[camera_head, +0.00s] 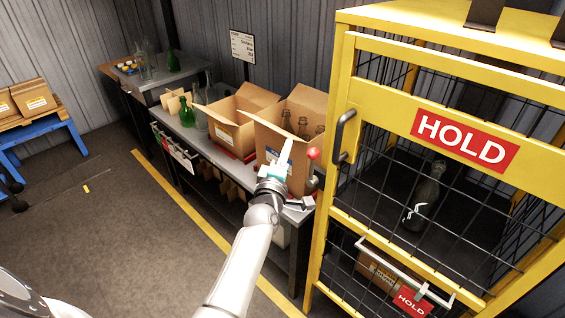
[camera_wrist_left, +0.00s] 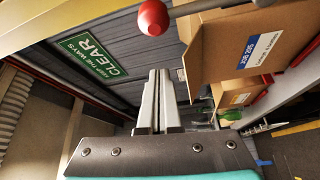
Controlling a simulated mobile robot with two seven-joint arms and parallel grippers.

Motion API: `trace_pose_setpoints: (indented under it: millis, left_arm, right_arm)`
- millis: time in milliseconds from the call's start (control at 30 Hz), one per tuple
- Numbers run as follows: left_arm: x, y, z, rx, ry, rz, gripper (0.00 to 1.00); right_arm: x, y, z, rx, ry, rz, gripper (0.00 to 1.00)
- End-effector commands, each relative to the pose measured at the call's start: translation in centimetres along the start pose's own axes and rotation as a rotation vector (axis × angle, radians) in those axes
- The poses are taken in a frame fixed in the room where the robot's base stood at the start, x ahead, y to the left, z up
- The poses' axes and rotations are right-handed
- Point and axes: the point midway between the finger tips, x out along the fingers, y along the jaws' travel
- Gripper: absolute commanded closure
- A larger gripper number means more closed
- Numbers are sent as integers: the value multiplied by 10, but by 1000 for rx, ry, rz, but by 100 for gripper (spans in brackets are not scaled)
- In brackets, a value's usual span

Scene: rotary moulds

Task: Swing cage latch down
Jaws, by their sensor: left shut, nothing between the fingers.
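The yellow cage (camera_head: 343,85) stands at the right with its mesh door closed and a red HOLD sign (camera_head: 465,139) on it. A dark curved handle (camera_head: 345,137) is on the door's left edge. A lever with a red ball knob (camera_head: 313,153) stands upright just left of the cage; I cannot tell what its base is fixed to. The knob is also at the top of the left wrist view (camera_wrist_left: 153,17), beyond the fingertips. My left gripper (camera_head: 288,142) is shut and empty, a little left of the knob, apparently apart from it. My right gripper is not in view.
Open cartons (camera_head: 238,117) and a carton with bottles (camera_head: 268,138) stand on the bench close behind my left gripper. A dark bottle (camera_head: 425,195) is inside the cage. The floor at left is mostly clear.

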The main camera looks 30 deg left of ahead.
Motion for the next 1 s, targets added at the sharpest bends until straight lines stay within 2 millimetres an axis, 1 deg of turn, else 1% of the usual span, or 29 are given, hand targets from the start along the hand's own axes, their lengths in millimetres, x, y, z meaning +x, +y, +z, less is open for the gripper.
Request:
trace_pose_setpoints:
  millis: [33, 67, 200, 400, 833, 1000]
  left_arm:
    - [9, 0, -1, 1, 1, 2, 100]
    - [13, 0, -1, 1, 1, 2, 100]
    - [4, 0, 21, -3, 0, -3, 100]
    - [-2, 0, 36, 0, 1, -2, 100]
    - [-2, 0, 38, 3, 1, 0, 100]
    - [-4, 0, 40, 28, 1, 15, 100]
  right_arm:
    - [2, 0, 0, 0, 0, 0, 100]
    - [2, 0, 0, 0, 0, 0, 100]
    - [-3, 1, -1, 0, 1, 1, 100]
    - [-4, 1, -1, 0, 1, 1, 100]
    - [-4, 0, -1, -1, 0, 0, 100]
    - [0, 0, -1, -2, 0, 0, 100]
